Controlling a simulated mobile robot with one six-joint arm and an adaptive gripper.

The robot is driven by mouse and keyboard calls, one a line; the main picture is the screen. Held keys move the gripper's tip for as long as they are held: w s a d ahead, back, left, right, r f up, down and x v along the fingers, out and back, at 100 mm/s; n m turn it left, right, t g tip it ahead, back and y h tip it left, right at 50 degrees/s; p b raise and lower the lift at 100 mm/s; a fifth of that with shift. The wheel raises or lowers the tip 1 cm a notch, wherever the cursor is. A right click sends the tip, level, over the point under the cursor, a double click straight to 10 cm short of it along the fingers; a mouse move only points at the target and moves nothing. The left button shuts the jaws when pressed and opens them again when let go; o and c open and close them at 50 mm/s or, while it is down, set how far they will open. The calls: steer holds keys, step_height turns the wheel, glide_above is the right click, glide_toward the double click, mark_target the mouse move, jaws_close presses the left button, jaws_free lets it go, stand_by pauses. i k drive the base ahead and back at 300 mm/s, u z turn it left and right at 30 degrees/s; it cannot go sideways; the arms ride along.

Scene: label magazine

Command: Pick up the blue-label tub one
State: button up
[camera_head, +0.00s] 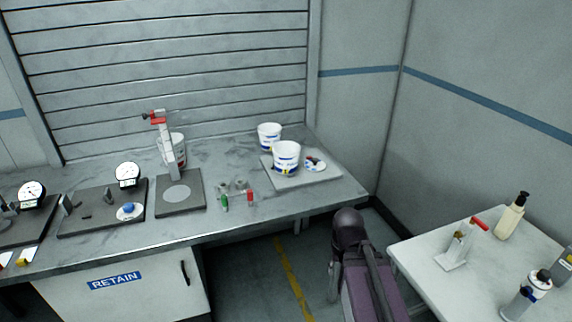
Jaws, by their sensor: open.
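A white tub (286,152) with a dark blue patch on its lower side stands upright on a pale board (310,180) at the right end of the bench. A second white tub (269,131), also with blue on its side, stands upright just behind it and to the left. A third whitish tub (178,142) is partly hidden behind a grey and red stand. The label details are too small to read. Part of my arm shows at the bottom centre, in front of the bench and apart from the tubs. My gripper's fingers are not in view.
Left are the stand (162,125), a green-handled tool (224,203), a red-handled one (250,198) and a dial gauge (128,172). A side table (420,252) with bottles stands at right.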

mark_target(286, 153)
steer(key=z, duration=0.6)
steer(key=i, duration=1.05)
steer(key=u, duration=1.25)
